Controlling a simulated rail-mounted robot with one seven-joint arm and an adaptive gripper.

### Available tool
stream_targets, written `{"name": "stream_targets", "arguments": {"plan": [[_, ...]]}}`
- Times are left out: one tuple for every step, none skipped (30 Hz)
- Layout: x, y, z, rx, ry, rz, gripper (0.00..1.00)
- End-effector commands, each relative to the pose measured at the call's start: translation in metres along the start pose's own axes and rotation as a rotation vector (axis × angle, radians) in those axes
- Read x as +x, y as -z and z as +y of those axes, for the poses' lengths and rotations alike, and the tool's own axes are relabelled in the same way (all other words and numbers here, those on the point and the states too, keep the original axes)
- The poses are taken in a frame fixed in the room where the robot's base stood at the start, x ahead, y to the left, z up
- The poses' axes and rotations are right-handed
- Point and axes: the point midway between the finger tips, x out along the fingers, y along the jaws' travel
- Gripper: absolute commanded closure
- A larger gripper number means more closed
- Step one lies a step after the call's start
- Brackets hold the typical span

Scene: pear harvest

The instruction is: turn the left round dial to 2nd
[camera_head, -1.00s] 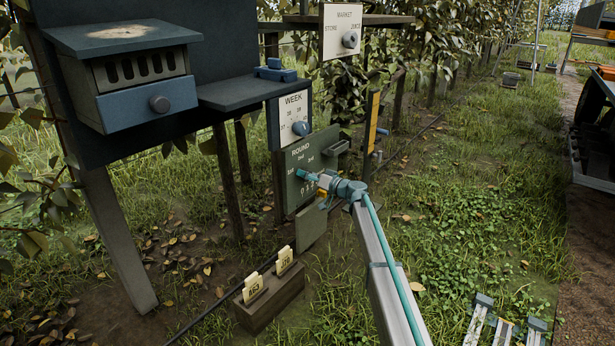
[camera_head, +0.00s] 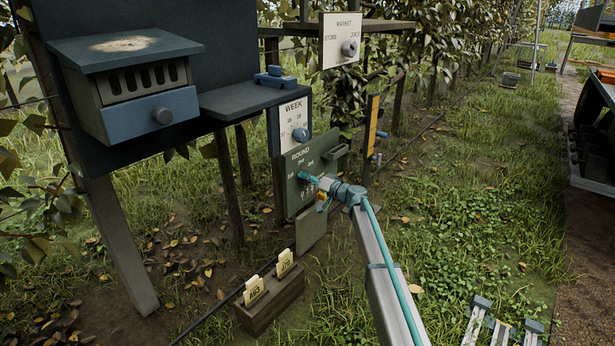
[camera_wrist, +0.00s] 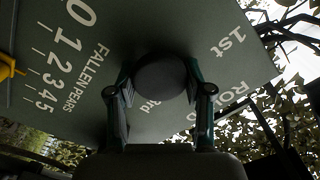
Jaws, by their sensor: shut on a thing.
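The round dial (camera_wrist: 162,74) is a dark round knob on a grey-green panel (camera_wrist: 105,25) in the wrist view. My gripper (camera_wrist: 162,88) is shut on it, one finger on each side. The labels 1st and 3rd show on the panel; the 2nd label and the dial's pointer cannot be made out in this view. In the head view my gripper (camera_head: 307,181) reaches the front of the panel (camera_head: 331,152) marked ROUND and covers the knob.
The WEEK dial (camera_head: 300,134) is just above, and the MARKET dial (camera_head: 349,48) is higher up. A FALLEN PEARS scale with a yellow piece (camera_wrist: 9,67) lies beside the knob. A wooden card holder (camera_head: 271,306) stands below. Open grass lies to the right.

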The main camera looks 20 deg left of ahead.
Motion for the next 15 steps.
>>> {"name": "stream_targets", "arguments": {"plan": [[-0.0002, 0.0024, -0.0026, 0.045, 0.0, -0.001, 0.84], [-0.0003, 0.0025, -0.0027, 0.073, 0.0, -0.001, 0.84], [-0.0002, 0.0026, -0.0027, 0.111, 0.0, -0.001, 0.84], [-0.0002, 0.0026, -0.0026, 0.14, 0.0, -0.001, 0.84], [-0.0002, 0.0025, -0.0023, 0.169, 0.0, -0.001, 0.84], [-0.0002, 0.0023, -0.002, 0.207, 0.0, -0.001, 0.84], [-0.0003, 0.0021, -0.0018, 0.236, -0.001, -0.002, 0.84], [-0.0003, 0.0021, -0.0016, 0.265, -0.001, -0.002, 0.84], [-0.0003, 0.0021, -0.0016, 0.302, -0.001, -0.002, 0.84], [-0.0003, 0.0022, -0.0016, 0.33, -0.001, -0.002, 0.84], [-0.0003, 0.0023, -0.0015, 0.357, -0.001, -0.002, 0.84], [-0.0002, 0.0023, -0.0015, 0.393, 0.0, -0.001, 0.84], [-0.0003, 0.0023, -0.0014, 0.42, 0.0, -0.001, 0.84], [-0.0003, 0.0021, -0.0012, 0.446, 0.0, -0.001, 0.84], [-0.0003, 0.0019, -0.0009, 0.48, 0.0, -0.001, 0.84]]}}
